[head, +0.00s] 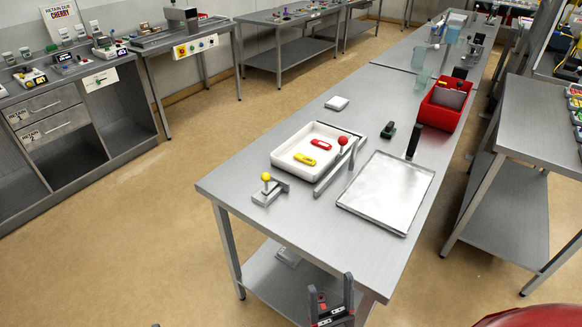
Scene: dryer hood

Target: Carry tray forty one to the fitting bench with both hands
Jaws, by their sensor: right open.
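I can read no number on either. My right gripper (331,288) shows at the bottom edge, in front of the bench's near end, open and empty, apart from both. My left gripper is not in view.
A yellow-knobbed fixture (269,189) and a red-knobbed lever (342,142) flank the white tray. A red bin (444,103) stands farther back. Other benches line the left wall (60,108) and right side (540,120). The floor (120,240) left of the long bench is clear.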

